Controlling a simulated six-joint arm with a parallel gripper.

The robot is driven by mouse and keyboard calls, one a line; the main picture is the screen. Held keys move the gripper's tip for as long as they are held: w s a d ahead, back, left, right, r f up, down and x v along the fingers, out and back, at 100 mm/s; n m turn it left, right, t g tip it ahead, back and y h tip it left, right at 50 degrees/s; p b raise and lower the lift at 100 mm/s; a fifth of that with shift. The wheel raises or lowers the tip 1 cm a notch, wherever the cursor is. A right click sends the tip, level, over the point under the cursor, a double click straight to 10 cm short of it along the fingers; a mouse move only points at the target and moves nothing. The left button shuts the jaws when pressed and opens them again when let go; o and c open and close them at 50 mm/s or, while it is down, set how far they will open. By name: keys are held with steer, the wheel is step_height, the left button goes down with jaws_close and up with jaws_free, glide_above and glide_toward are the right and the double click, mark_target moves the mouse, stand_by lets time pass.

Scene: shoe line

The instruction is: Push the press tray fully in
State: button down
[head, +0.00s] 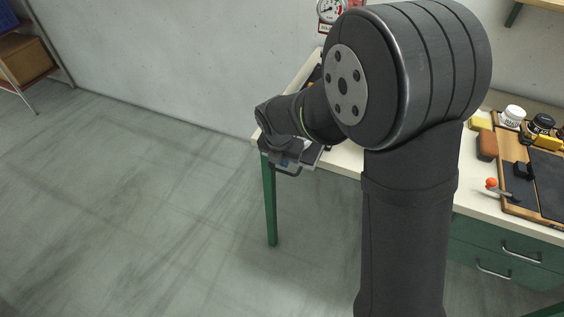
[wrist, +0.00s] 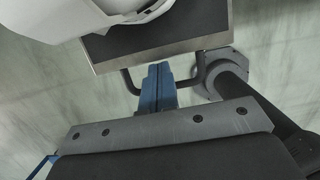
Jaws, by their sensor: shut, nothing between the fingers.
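The press tray (wrist: 165,55) shows in the wrist view as a dark flat surface with a bright metal front edge. A dark bar handle (wrist: 127,82) stands out from that front, with one arm either side of my fingers. My gripper (wrist: 158,72) has its blue fingers shut together and empty, their tips close to the tray's front edge; I cannot tell whether they touch. My own arm hides most of the press and the fingers there.
A pale rounded body (wrist: 60,15) overhangs the tray in the wrist view. The bench (head: 345,160) carries a wooden board with a dark mat, jars and an orange-knobbed tool (head: 491,183) at right. A gauge (head: 330,10) is on the wall. Floor left of the bench is clear.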

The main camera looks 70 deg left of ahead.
steer(key=w+a, duration=0.9)
steer(key=shift+w+a, duration=0.25)
steer(key=shift+w, duration=0.1)
steer(key=shift+r, duration=0.1)
steer(key=shift+a+r, duration=0.1)
steer(key=shift+r, duration=0.1)
steer(key=v, duration=0.9)
steer(key=shift+s+d+r, duration=0.2)
steer(key=shift+d, duration=0.05)
steer(key=x, duration=0.9)
steer(key=shift+w+a+f, duration=0.15)
steer(key=shift+f, duration=0.15)
